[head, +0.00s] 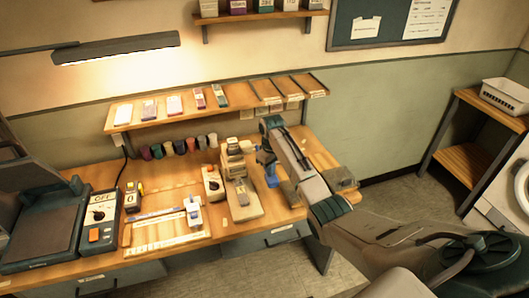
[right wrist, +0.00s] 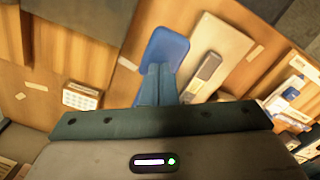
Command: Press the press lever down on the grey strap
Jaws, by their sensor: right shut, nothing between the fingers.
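The cream press (head: 232,160) stands on the bench right of centre, with its pale base (head: 246,210) toward the front edge. A grey strap (head: 240,190) lies lengthwise on that base. The strap also shows in the right wrist view (right wrist: 209,67), just right of my fingers. I cannot make out the press lever clearly; my gripper body hides part of the press in the wrist view. My right gripper (head: 266,162) is just right of the press, above the bench. Its teal fingers (right wrist: 158,84) are together and empty, in front of a bright blue object (right wrist: 165,48). My left gripper is out of view.
A cream dial box (head: 212,183) stands left of the press. Further left are a ruler (head: 165,242), a small counter (head: 133,197) and an OFF switch box (head: 101,215). A shelf (head: 220,104) with cups below it runs along the back wall.

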